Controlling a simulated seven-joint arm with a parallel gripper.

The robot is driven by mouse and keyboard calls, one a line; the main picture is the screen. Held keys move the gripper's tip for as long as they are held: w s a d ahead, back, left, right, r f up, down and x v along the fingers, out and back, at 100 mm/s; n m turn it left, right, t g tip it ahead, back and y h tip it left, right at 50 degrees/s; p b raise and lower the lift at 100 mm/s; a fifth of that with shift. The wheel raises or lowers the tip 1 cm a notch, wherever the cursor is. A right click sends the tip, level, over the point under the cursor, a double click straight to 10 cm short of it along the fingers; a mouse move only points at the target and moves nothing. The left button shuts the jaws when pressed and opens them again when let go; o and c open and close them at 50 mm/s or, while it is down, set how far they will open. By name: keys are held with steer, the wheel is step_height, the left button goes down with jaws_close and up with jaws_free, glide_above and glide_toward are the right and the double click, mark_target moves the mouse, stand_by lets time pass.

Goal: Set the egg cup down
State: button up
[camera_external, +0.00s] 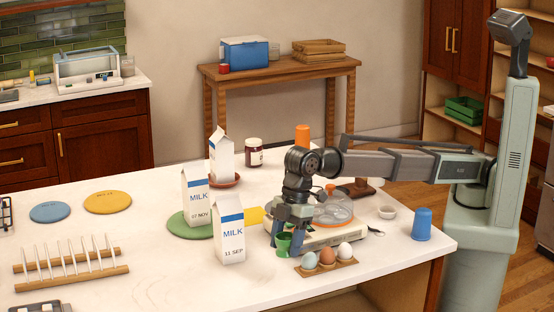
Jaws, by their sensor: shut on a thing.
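The egg cup (283,246) looks small and green, and shows at the lower end of my gripper (290,238). My gripper points down and is shut on the egg cup, just in front of the pale appliance with a clear round lid. The fingers hide part of the cup. I cannot tell whether its base touches the counter.
A wooden egg holder (343,265) with three eggs stands close to the right. Milk cartons (230,230) stand to the left, one on a green disc (180,224). A blue cup (422,224) and a small pale bowl (387,211) are right.

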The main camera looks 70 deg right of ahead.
steer(key=shift+r, duration=0.4)
steer(key=shift+w+d, duration=0.1)
steer(key=shift+d, duration=0.05)
steer(key=w+d+m, duration=0.3)
steer(key=w+d, duration=0.9)
steer(key=d, duration=0.4)
steer(key=m+t+h, duration=0.2)
steer(key=m, duration=0.5)
glide_above(278, 177)
steer(key=s, duration=0.1)
steer(key=shift+d+f, duration=0.15)
steer(key=shift+f, duration=2.3)
steer(key=shift+d+f, duration=0.1)
steer(key=shift+f, duration=2.35)
